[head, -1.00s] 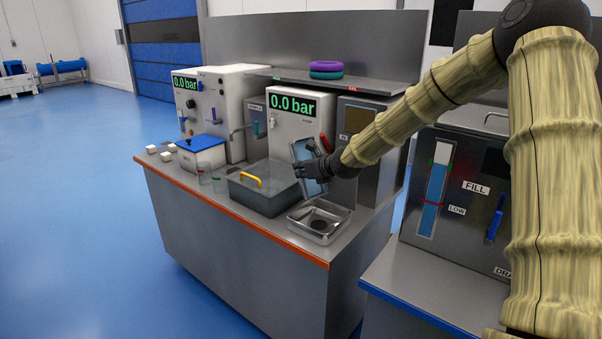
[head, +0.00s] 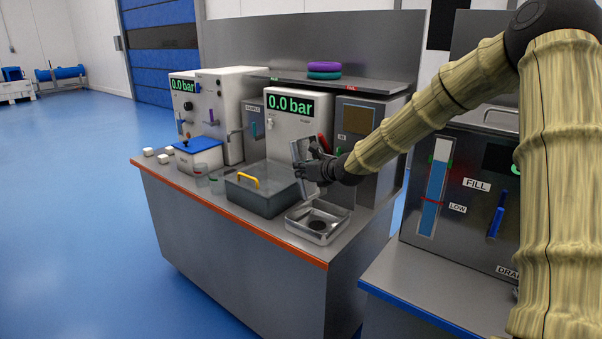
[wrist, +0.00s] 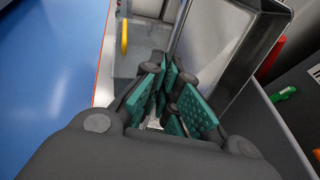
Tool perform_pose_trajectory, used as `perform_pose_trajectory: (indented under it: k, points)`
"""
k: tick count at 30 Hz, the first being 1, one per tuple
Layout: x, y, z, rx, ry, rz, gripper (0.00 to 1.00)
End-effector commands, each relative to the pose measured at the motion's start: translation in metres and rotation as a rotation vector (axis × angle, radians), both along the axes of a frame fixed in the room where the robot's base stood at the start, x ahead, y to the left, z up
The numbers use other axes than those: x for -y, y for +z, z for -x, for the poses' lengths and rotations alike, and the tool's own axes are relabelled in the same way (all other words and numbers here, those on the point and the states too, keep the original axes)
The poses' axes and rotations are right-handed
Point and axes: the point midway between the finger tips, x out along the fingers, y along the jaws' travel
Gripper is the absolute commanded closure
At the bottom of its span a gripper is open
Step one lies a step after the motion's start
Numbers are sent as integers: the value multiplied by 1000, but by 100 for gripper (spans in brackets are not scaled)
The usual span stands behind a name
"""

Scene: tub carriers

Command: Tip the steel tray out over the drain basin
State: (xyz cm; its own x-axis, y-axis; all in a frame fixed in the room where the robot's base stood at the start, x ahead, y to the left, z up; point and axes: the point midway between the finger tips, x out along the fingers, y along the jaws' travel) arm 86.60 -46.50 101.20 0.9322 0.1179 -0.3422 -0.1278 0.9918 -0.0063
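The steel tray (head: 302,152) is in my gripper (head: 312,171), stood up steeply on edge above the drain basin and seen narrow in the head view. In the wrist view the tray (wrist: 232,45) is a shiny walled pan, tilted, at the upper right. The green-padded fingers (wrist: 172,105) are closed around its near edge; the exact contact is partly hidden. The drain basin (head: 340,224) is a shallow steel basin with a dark round drain, on the bench's front right corner, below the tray and apart from it. I see no contents falling.
A grey lidded tub (head: 262,200) with a yellow handle stands just left of the basin. A white gauge cabinet (head: 292,135) and a dark panel cabinet (head: 355,125) stand behind. The bench's orange front edge (head: 240,228) is close. Glass beakers (head: 205,175) stand farther left.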

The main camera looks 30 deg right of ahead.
Motion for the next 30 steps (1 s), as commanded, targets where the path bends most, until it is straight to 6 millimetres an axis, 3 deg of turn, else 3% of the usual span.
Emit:
perform_pose_trajectory:
  k: [30]
  points:
    - [1, 1, 10, 106, 1, -15, 100]
